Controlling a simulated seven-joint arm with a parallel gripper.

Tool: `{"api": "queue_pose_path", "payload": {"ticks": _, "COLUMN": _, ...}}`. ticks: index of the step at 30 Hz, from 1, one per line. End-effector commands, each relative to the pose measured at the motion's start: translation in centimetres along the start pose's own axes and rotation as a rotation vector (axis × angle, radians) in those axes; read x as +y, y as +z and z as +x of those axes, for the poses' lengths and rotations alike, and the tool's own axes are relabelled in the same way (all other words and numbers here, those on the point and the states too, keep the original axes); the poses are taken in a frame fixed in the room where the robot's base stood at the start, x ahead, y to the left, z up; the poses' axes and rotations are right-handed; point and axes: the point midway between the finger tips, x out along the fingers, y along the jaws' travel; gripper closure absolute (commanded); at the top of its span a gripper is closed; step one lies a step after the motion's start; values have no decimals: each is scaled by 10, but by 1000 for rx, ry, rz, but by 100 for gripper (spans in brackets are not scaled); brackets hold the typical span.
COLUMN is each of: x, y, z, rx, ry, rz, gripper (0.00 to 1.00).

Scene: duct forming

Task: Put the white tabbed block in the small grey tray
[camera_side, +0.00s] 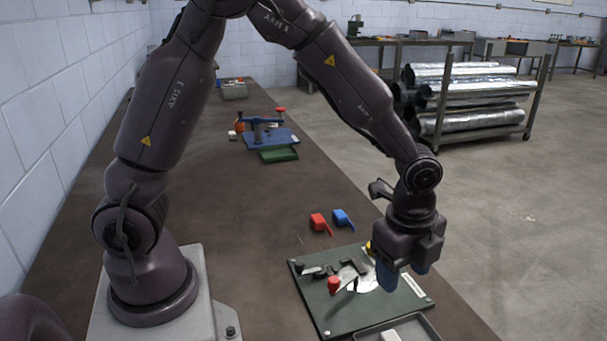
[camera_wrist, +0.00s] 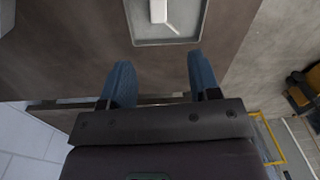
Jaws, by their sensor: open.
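The white tabbed block (camera_wrist: 158,11) lies inside the small grey tray (camera_wrist: 196,27) at the top of the wrist view, with its thin tab reaching toward the tray's near right. The block's far end is cut off by the picture edge. In the side view the grey tray (camera_side: 428,326) is at the bottom edge, and part of the white block (camera_side: 391,336) shows in it. My gripper (camera_wrist: 162,75) has its blue fingers spread wide with nothing between them. In the side view my gripper (camera_side: 401,279) points down above the right side of the dark green board, apart from the block.
The dark green board (camera_side: 345,318) carries a clamp with a red knob (camera_side: 334,285). A red tabbed block (camera_side: 319,222) and a blue one (camera_side: 342,218) lie beyond it. A blue fixture (camera_side: 268,138) and green tray (camera_side: 278,155) stand farther back. The bench between is clear.

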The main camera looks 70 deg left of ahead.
Motion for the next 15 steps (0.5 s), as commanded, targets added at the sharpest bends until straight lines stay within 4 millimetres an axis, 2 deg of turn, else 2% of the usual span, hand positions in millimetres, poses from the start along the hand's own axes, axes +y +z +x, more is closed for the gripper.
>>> {"api": "queue_pose_path", "payload": {"ticks": 1, "x": 2, "y": 9, "z": -24, "rx": 8, "ry": -39, "rz": -86, "gripper": 44}}
{"api": "queue_pose_path", "payload": {"ticks": 6, "x": 26, "y": 44, "z": -95, "rx": 56, "ry": -146, "rz": -453, "gripper": 44}}
{"api": "queue_pose_path", "payload": {"ticks": 12, "x": 73, "y": 82, "z": -153, "rx": 166, "ry": -248, "rz": -888, "gripper": 44}}
{"api": "queue_pose_path", "payload": {"ticks": 15, "x": 98, "y": 96, "z": -169, "rx": 233, "ry": -282, "rz": -1081, "gripper": 44}}
